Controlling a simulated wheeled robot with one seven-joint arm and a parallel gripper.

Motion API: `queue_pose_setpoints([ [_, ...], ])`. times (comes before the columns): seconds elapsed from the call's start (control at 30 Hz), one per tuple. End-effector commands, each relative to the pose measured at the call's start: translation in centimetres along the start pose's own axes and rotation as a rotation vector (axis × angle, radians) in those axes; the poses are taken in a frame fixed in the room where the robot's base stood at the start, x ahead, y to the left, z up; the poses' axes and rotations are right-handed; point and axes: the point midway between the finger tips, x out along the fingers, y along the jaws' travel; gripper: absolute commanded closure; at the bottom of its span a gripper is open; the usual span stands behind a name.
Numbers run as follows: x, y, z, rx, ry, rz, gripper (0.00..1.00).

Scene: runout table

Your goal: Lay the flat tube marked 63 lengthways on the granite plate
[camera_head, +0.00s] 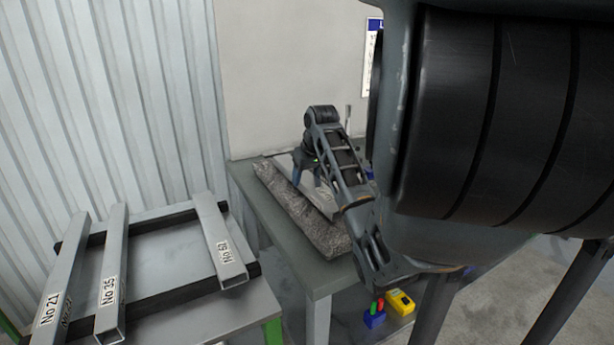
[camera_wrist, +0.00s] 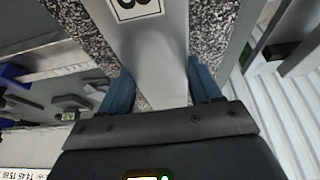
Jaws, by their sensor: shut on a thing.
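My gripper (camera_wrist: 162,88) has blue fingers, one on each side of a grey flat tube (camera_wrist: 155,45), and is shut on it. The tube's white label is cut by the top edge of the wrist view, so its number is not fully readable. Speckled granite shows on both sides of the tube in the wrist view, and the tube runs roughly along it. In the head view my gripper (camera_head: 304,164) is over the granite plate (camera_head: 318,228), with the tube partly hidden by my arm. I cannot tell whether the tube touches the plate.
The plate lies on a grey-green table (camera_head: 262,212). At the left, tubes marked No 21 (camera_head: 62,275), No 35 (camera_head: 112,262) and a third, hard to read (camera_head: 218,238), lie across dark bars on another table. A yellow device (camera_head: 400,302) is on the lower shelf.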

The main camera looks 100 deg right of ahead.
Motion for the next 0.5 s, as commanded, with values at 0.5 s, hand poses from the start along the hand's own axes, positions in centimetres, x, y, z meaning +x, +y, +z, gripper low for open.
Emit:
queue_pose_setpoints([
  [0.5, 0.63, 0.01, 0.23, 0.000, 0.002, 0.000, 1.00],
])
